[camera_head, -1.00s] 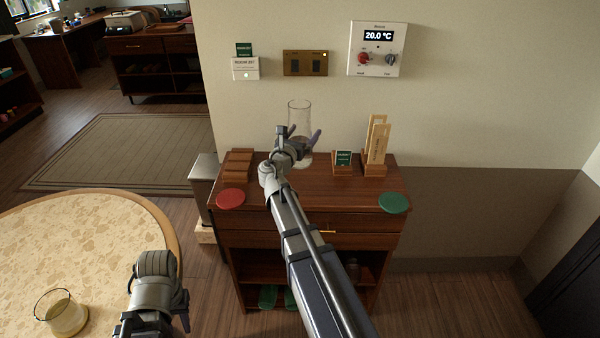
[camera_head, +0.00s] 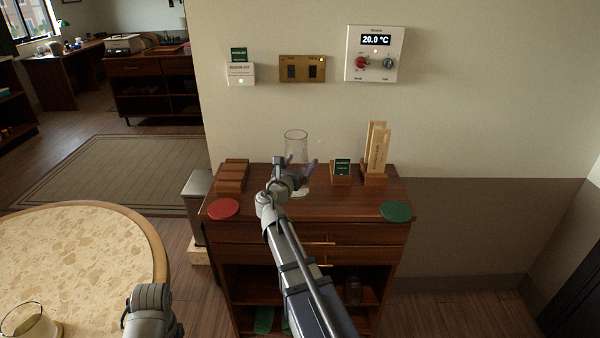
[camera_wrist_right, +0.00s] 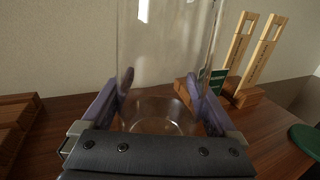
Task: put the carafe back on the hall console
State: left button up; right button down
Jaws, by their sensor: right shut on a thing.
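The carafe is a tall clear glass vessel (camera_head: 296,146). It is upright over the back middle of the dark wood hall console (camera_head: 345,207). It also shows in the right wrist view (camera_wrist_right: 165,50), between the two purple fingers. My right gripper (camera_head: 300,177) is shut on its lower part; the fingers also show in the right wrist view (camera_wrist_right: 163,95). The carafe's base is at or very near the console top; I cannot tell whether it touches. Of my left arm only a grey link shows at the lower left, with its gripper out of view.
A red disc (camera_head: 223,208) and a green disc (camera_head: 396,211) lie at the console's front corners. A brown slatted holder (camera_head: 232,176), a small green card stand (camera_head: 342,171) and wooden tags in a stand (camera_head: 376,152) flank the carafe. A round table (camera_head: 95,255) holds a glass vessel (camera_head: 30,322).

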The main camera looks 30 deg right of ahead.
pick_arm(q)
jog(key=shift+f, duration=0.55)
pick_arm(e)
jog(key=shift+f, duration=0.6)
jog(key=shift+f+b, duration=0.2)
jog(key=shift+b, duration=0.2)
grip_release()
jog(key=shift+r, duration=0.1)
pick_arm(q)
jog(key=shift+f, duration=0.15)
pick_arm(e)
jog(key=shift+r, duration=0.1)
jog(key=shift+s+a, duration=0.15)
jog(key=v, duration=1.1)
jog(key=shift+s+a, duration=0.25)
